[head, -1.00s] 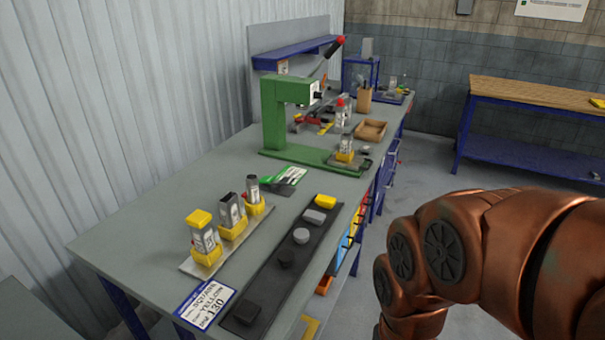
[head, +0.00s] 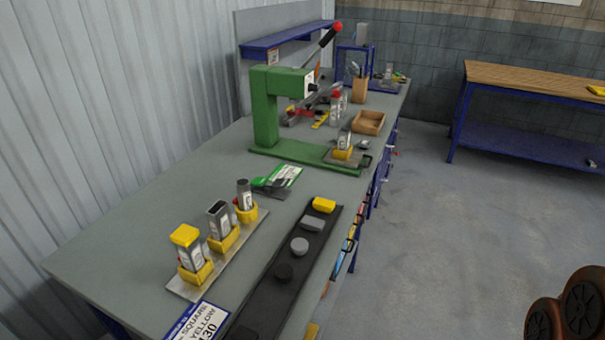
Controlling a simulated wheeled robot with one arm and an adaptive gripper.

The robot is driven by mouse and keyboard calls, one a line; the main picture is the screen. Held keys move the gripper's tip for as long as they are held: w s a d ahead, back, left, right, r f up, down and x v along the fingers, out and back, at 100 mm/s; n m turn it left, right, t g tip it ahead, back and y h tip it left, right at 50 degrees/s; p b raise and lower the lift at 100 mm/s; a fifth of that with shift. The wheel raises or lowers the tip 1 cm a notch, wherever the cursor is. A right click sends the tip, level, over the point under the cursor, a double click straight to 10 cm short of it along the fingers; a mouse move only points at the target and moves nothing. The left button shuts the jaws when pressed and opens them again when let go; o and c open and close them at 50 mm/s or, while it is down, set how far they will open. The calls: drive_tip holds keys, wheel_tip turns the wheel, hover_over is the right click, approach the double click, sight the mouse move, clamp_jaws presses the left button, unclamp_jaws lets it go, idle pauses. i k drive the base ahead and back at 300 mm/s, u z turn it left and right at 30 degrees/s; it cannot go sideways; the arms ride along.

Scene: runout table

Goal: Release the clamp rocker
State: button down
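A green press (head: 265,108) with a red-knobbed lever (head: 325,42) stands on the grey workbench (head: 135,190). At its base is a short grey tube in a yellow holder (head: 343,154). Nearer, a metal plate (head: 183,291) carries three yellow holders with grey tubes; the nearest tube has a yellow cap (head: 186,234). A small red part (head: 236,202) shows beside the farthest tube. I cannot tell which part is the clamp rocker, nor how it is set. My gripper is out of view; only copper-coloured links of my arm show at lower right.
A dark strip (head: 262,306) with several caps, one yellow (head: 324,205), lies along the bench's front edge. A label card (head: 203,322) lies near it. A wooden tray (head: 368,122) stands beyond the press. The floor (head: 450,220) right of the bench is clear.

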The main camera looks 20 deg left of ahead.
sight(279, 183)
drive_tip(key=i, duration=1)
drive_tip(key=u, duration=2.4)
